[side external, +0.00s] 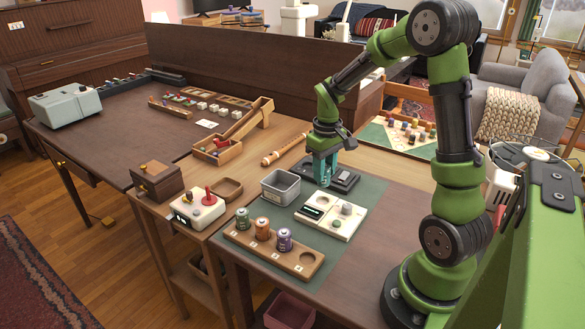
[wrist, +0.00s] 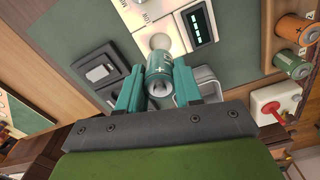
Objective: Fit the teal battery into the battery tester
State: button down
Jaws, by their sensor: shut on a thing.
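My gripper (side external: 325,178) points down over the back of the green mat, behind the battery tester. In the wrist view its two teal fingers (wrist: 157,84) are shut on the teal battery (wrist: 160,68), which shows a plus mark and lies between them. In the side view the battery is hard to tell from the fingers. The white battery tester (side external: 341,229) lies on the mat, with a dark display and a round pale spot. In the wrist view the tester (wrist: 144,18) is just beyond the battery, its round recess (wrist: 160,41) close to the battery's far end.
A dark device (side external: 346,180) lies beneath and behind my gripper. A grey bin (side external: 281,187) stands left of the tester. A wooden rack (side external: 297,264) in front holds green, orange and purple batteries and has an empty hole. A box with a red joystick (side external: 198,213) stands further left.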

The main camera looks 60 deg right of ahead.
aim_at(324, 183)
jog(key=shift+f, duration=2.25)
jog(key=shift+f, duration=0.9)
jog(key=c, duration=0.7)
grip_release()
jog(key=shift+r, duration=3.75)
